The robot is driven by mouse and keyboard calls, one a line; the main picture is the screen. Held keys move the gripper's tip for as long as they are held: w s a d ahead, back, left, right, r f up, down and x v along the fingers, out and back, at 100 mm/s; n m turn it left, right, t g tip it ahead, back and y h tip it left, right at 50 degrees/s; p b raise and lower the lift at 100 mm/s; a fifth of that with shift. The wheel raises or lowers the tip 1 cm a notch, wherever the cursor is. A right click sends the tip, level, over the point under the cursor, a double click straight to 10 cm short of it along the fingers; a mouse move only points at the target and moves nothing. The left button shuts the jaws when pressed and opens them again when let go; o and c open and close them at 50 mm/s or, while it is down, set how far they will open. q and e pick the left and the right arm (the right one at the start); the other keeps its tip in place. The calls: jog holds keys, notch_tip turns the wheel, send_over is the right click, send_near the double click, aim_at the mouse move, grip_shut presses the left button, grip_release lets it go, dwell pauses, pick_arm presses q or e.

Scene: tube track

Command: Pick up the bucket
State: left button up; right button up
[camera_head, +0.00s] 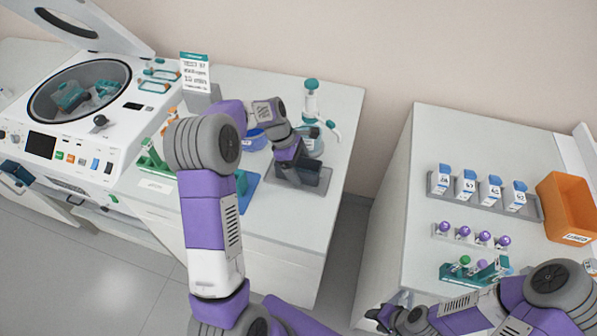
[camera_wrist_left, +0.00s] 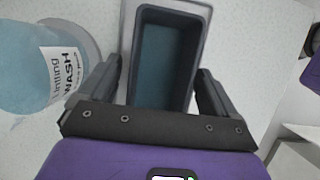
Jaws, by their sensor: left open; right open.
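A dark grey rectangular bucket (camera_head: 313,172) stands on the left counter, partly hidden behind my left gripper (camera_head: 293,164). In the left wrist view the bucket (camera_wrist_left: 166,52) is seen from above, with an open top and a dark teal interior that looks empty. A paler grey border shows around it. My left gripper (camera_wrist_left: 158,88) is open, one finger on each side of the bucket's near end, with no clear grip on it. My right gripper (camera_head: 385,316) is low in the head view, by the right counter's front edge, far from the bucket.
A wash bottle (camera_head: 312,115) stands close to the bucket; its blue body (camera_wrist_left: 42,65) is left of my left gripper. An open centrifuge (camera_head: 80,95) is at left. The right counter holds a vial rack (camera_head: 485,195), purple-capped tubes (camera_head: 463,231) and an orange bin (camera_head: 567,207).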

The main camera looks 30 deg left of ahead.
pick_arm(q)
jog(key=shift+d+f, duration=0.15)
jog(key=shift+f, duration=0.25)
jog(key=shift+f, duration=0.1)
jog(key=c, duration=1.1)
jog(key=shift+w, duration=0.1)
notch_tip(320, 180, up, 10)
jog(key=shift+r+p, duration=0.2)
jog(key=shift+p, duration=0.85)
jog(key=shift+r, duration=0.1)
notch_tip(320, 180, up, 5)
jog(key=p, duration=0.5)
